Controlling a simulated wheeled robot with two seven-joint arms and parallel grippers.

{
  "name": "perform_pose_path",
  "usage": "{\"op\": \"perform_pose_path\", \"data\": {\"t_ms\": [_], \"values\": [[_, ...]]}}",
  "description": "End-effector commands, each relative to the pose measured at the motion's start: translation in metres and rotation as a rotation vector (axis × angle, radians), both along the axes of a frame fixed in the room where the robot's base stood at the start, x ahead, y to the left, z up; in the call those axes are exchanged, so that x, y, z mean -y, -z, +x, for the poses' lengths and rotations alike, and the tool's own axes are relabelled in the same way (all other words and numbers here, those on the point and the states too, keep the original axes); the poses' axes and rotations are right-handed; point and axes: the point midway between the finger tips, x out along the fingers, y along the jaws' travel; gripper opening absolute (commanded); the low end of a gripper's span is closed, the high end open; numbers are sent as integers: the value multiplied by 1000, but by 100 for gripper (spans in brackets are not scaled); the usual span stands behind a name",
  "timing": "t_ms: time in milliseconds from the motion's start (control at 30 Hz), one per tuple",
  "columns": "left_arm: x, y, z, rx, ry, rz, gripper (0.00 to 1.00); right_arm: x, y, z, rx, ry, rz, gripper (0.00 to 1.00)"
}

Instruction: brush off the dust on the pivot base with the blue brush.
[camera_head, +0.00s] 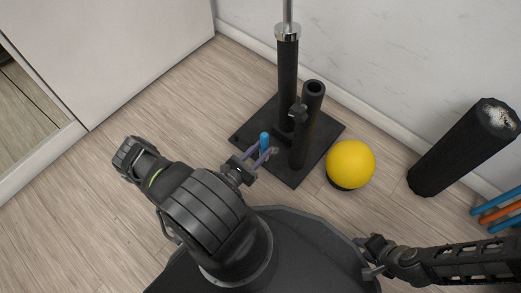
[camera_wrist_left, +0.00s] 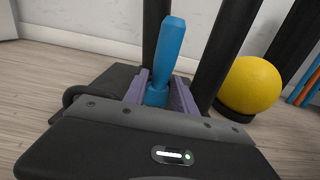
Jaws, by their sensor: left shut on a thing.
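The pivot base is a black square plate (camera_head: 290,177) on the floor with a tall black post (camera_head: 288,80) and a shorter open tube (camera_head: 305,130) standing on it. My left gripper (camera_head: 264,155) is over the plate's left part, shut on the blue brush (camera_head: 264,142). In the left wrist view the brush's blue handle (camera_wrist_left: 168,52) stands up between the purple fingers. Its lower end is hidden by my gripper, so I cannot tell whether it touches the plate. No dust can be made out. My right gripper (camera_head: 367,256) is at the lower right, away from the base; its jaws are unclear.
A yellow ball (camera_head: 351,163) on a dark stand is close to the plate's right side. A black foam roller (camera_head: 462,150) stands farther right, by several blue and orange bars (camera_head: 500,213). The white wall is behind. Wooden floor (camera_head: 180,110) is clear at left.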

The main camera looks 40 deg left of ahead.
Motion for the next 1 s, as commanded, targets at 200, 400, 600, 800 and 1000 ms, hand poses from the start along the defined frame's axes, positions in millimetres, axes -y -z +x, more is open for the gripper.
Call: {"op": "perform_pose_path", "data": {"t_ms": [200,400,600,800,1000], "values": [[0,0,0,0,0,0,0,0,0,0,-1,0,0,36],[0,0,0,0,0,0,0,0,0,-1,-1,0,0,36],[0,0,0,0,0,0,0,0,0,-1,-1,0,0,36],[0,3,0,0,0,0,0,0,3,0,-1,0,0,36],[0,8,0,0,0,0,0,0,7,-1,-1,0,0,36]]}}
